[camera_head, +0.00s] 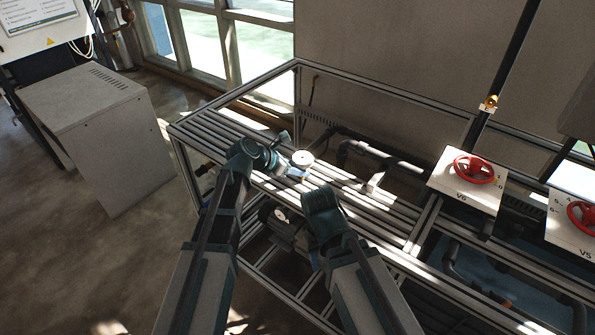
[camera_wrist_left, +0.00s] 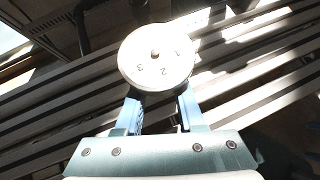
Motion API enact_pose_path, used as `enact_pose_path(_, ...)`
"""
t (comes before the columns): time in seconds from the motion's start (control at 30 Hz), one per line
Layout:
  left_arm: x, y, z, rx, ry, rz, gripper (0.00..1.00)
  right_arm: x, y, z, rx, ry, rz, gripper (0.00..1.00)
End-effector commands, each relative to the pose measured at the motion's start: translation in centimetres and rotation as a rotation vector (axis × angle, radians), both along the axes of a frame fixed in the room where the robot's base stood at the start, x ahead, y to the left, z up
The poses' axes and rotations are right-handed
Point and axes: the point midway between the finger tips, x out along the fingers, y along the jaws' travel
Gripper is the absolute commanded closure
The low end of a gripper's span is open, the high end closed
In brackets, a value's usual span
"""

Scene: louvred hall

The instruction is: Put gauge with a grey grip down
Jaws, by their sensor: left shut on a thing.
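The gauge (camera_head: 303,158) has a round white dial and is held over the slatted rack top (camera_head: 350,205). In the left wrist view its dial (camera_wrist_left: 156,62) faces the camera, with the figures 1, 2 and 3 on it. My left gripper (camera_head: 295,171) is shut on the gauge; its two blue fingers (camera_wrist_left: 158,103) reach in under the dial. The dial hides the grip and the fingertips. I cannot tell whether the gauge touches the slats. My right arm's wrist shows over the rack's front edge, but its gripper fingers are hidden.
Two panels with red handwheels, V6 (camera_head: 474,169) and V5 (camera_head: 584,217), stand at the right. Dark pipework (camera_head: 365,150) runs behind the slats. A grey cabinet (camera_head: 98,135) stands at the left. Bare slats lie left of the gauge and to its right.

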Motion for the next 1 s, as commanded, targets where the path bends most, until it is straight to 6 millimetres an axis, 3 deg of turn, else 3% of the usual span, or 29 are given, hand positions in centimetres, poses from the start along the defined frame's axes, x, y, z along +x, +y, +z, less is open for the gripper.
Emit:
enact_pose_path(0.1, 0.0, 0.0, -0.4, 0.000, 0.000, 0.000, 1.00, 0.0, 0.0, -0.5, 0.000, 0.000, 0.000, 0.50)
enact_pose_path(0.13, 0.0, 0.0, -0.3, 0.000, 0.000, 0.000, 0.59, 0.0, 0.0, -0.3, 0.000, 0.000, 0.000, 0.50)
enact_pose_path(0.3, 0.0, 0.0, -0.3, 0.000, 0.000, 0.000, 0.32, 0.0, 0.0, -0.3, 0.000, 0.000, 0.000, 0.50)
enact_pose_path(0.67, 0.0, 0.1, 0.4, 0.000, 0.000, 0.000, 0.32, 0.0, 0.0, 0.4, 0.000, 0.000, 0.000, 0.50)
enact_pose_path(1.0, -3.1, 4.2, 5.1, 0.000, 0.000, 0.003, 0.32, 0.0, 0.0, 5.1, 0.000, 0.000, 0.000, 0.50)
